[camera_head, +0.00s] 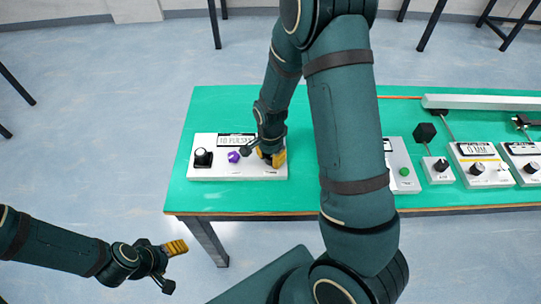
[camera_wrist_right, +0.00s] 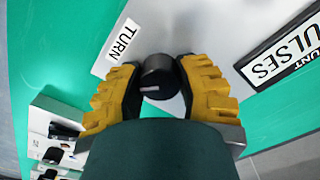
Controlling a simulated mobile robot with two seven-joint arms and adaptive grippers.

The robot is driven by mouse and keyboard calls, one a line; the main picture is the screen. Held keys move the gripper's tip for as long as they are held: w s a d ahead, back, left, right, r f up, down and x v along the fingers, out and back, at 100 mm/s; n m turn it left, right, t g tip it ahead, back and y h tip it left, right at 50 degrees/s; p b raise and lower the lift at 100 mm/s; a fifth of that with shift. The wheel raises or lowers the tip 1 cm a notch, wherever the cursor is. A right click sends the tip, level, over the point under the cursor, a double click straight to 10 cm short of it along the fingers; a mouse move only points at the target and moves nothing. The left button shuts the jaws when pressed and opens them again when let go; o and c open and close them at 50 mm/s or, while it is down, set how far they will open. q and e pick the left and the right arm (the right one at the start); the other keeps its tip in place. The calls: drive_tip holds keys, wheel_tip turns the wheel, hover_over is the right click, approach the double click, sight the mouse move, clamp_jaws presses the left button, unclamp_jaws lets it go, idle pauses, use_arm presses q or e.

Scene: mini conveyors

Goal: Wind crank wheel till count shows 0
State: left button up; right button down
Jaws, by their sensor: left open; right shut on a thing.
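A white control box (camera_head: 215,173) sits on the green table with a display panel (camera_head: 237,140), whose text is too small to read surely. My right gripper (camera_head: 272,158) is over the box's right end and hides what it holds there. In the right wrist view its yellow fingers (camera_wrist_right: 157,90) are shut on a round black knob (camera_wrist_right: 158,78) with a pale line, beside a TURN label (camera_wrist_right: 124,39); this appears to be the crank wheel. Part of the panel (camera_wrist_right: 285,60) shows "ULSES"; no count is readable. My left gripper (camera_head: 177,264) is open and empty, off the table.
The box also carries a black knob (camera_head: 203,157) and a purple knob (camera_head: 233,157). More white boxes, one with a green button (camera_head: 404,171), stand to the right beyond my right arm. The green table (camera_head: 222,107) is clear behind and in front of the box.

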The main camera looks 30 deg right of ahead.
sight(271, 156)
drive_tip(key=n, duration=0.4)
drive_tip(key=shift+n+p, duration=0.35)
drive_tip(key=shift+n, duration=1.85)
drive_tip(key=c, duration=0.6)
unclamp_jaws()
wheel_tip(271, 156, up, 12)
